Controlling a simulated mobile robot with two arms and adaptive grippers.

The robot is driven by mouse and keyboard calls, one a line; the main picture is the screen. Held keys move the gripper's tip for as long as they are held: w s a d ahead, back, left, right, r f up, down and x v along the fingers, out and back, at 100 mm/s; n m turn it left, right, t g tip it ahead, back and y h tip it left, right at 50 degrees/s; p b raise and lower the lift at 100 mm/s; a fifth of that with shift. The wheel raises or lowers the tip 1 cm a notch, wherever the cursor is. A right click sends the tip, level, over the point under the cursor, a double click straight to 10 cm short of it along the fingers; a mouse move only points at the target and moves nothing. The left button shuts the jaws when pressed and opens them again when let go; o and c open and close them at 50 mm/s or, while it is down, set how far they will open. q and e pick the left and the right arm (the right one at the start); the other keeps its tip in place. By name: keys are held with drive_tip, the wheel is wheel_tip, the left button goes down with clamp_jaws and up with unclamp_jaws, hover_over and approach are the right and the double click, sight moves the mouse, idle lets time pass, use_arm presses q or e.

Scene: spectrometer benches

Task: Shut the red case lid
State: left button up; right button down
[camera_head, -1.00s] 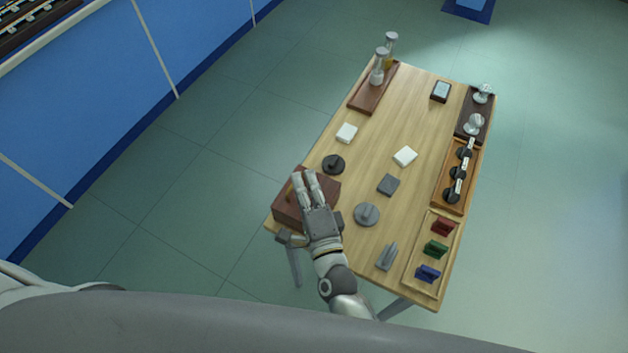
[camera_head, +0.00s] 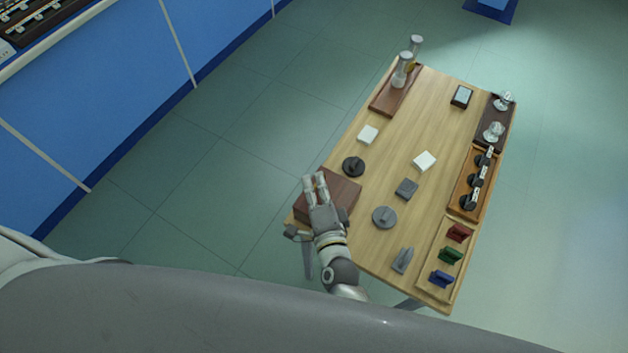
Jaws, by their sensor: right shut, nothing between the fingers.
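The red-brown case (camera_head: 343,189) sits at the near left corner of the wooden table (camera_head: 392,215). Its lid looks closed, lying flat on top. My right gripper (camera_head: 315,181) is shut and empty, over the left part of the case with its fingers pointing away from me. The gripper and wrist hide the case's front and part of its top. Whether the fingers touch the lid I cannot tell. My left gripper is not in view.
Close by are a black round mount (camera_head: 353,166), a grey disc (camera_head: 384,217) and a grey block (camera_head: 406,188). Trays line the right edge, one with red, green and blue holders (camera_head: 450,255). A brown tray (camera_head: 382,103) with bottles stands at the far left. Floor is clear around the table.

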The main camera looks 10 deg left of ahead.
drive_tip(key=v, duration=1.2)
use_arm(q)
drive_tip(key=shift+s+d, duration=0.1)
use_arm(e)
drive_tip(key=shift+f, duration=0.1)
